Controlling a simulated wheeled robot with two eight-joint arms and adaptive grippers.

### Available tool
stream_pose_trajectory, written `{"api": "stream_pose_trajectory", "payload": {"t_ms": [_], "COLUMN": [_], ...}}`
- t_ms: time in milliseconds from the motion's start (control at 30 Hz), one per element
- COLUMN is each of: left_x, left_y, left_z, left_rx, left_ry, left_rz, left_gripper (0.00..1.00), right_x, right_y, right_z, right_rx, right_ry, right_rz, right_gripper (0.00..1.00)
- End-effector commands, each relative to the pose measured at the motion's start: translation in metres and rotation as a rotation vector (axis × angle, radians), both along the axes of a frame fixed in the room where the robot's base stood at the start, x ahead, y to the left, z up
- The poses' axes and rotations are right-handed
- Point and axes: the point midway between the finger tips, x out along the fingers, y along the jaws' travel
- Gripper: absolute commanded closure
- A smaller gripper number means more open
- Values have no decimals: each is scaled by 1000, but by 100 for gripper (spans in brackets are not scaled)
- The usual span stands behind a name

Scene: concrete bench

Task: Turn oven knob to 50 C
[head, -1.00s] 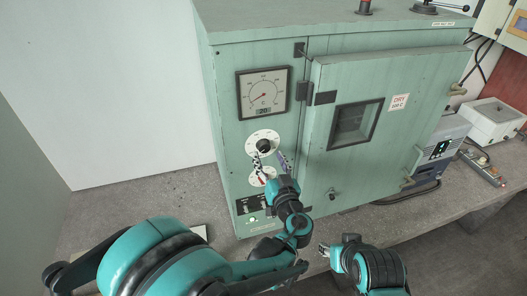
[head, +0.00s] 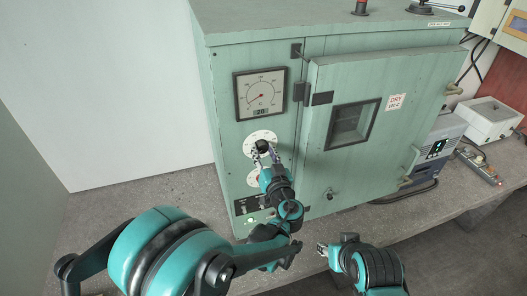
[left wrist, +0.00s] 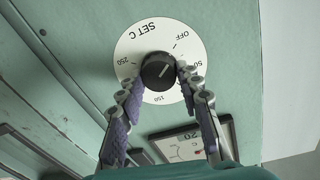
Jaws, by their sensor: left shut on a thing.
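The oven knob (left wrist: 157,71) is black and round, on a white dial (left wrist: 137,43) marked SET C, OFF, 50, 150 and 250. The wrist view shows it upside down. The knob's pale line points to the upper right there, toward the side with OFF and 50; its exact setting is hard to read. In the head view the knob (head: 262,146) is on the front of the green oven (head: 230,100). My left gripper (left wrist: 157,76) has a finger on each side of the knob and is shut on it. My right gripper (head: 322,249) is low, away from the oven; its fingers are too small to judge.
A gauge (head: 260,93) with a small display is above the dial. A second white dial (head: 252,180) below is partly hidden by my left gripper. The oven door (head: 375,125) is closed. The concrete bench (head: 130,190) is clear to the left. Instruments (head: 490,122) stand at the right.

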Motion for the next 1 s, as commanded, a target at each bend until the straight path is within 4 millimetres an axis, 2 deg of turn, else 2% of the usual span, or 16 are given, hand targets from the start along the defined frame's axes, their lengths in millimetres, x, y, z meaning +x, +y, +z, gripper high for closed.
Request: {"api": "stream_pose_trajectory", "payload": {"t_ms": [367, 1000], "left_x": [0, 1], "left_y": [0, -2], "left_z": [-1, -1], "left_rx": [131, 642], "left_ry": [43, 209], "left_rz": [0, 1], "left_gripper": [94, 94], "right_x": [0, 0], "right_y": [0, 0], "right_z": [-10, -35], "right_rx": [0, 0], "right_ry": [0, 0], "right_rz": [0, 0], "right_gripper": [61, 61]}}
